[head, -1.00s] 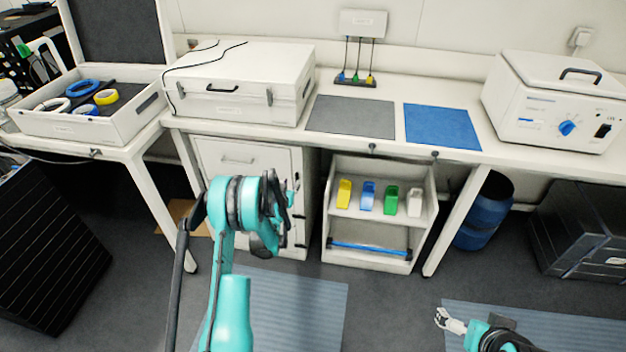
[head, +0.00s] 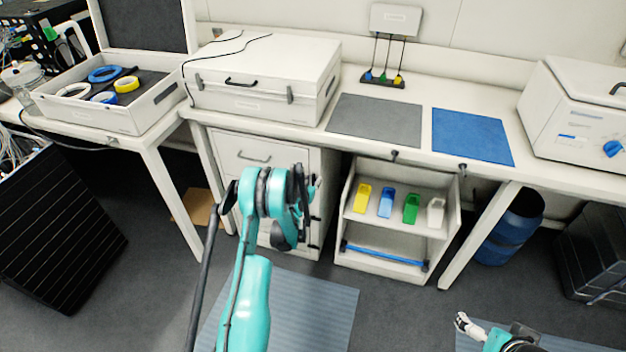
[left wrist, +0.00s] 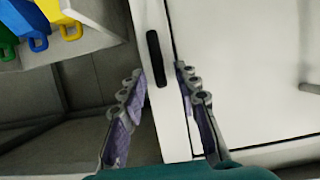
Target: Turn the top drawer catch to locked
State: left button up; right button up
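The white drawer cabinet (head: 257,147) stands under the bench, with its top drawer handle at the upper front. In the left wrist view the black catch (left wrist: 158,58) is an elongated bar on the white frame strip, roughly parallel to the gap beside the drawer front (left wrist: 235,70). My left gripper (left wrist: 159,74) is open, one finger on each side of the catch's near end; I cannot tell whether they touch it. In the head view my left gripper (head: 312,188) is at the cabinet's right front edge and partly hides it. My right gripper (head: 466,324) is low at the right, far from the cabinet.
An open shelf unit (head: 395,235) with several coloured scoops stands right of the cabinet. The bench above carries a white case (head: 262,80), a grey mat (head: 375,121) and a blue mat (head: 470,136). Open floor lies in front.

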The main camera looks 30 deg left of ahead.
pick_arm(q)
grip_shut()
jog(key=shift+d+m, duration=0.1)
jog(key=shift+m, duration=0.2)
jog(key=shift+w+d+f+m+y, duration=0.15)
jog(key=shift+d+m+y, duration=0.2)
jog(key=shift+m+y, duration=0.5)
jog(key=shift+w+d+f+m+t+y, duration=0.15)
jog(key=shift+d+f+m+y, duration=0.2)
jog(key=shift+m+y, duration=0.95)
jog(key=shift+d+f+m+t+y, duration=0.15)
jog(key=shift+f+m+y, duration=0.25)
jog(key=shift+m, duration=1.6)
jog(key=shift+w+d+f+m+t+y, duration=0.1)
jog(key=shift+d+f+m+y, duration=0.25)
jog(key=shift+m+y, duration=0.95)
jog(key=shift+m+h, duration=0.25)
jog(key=shift+m, duration=0.2)
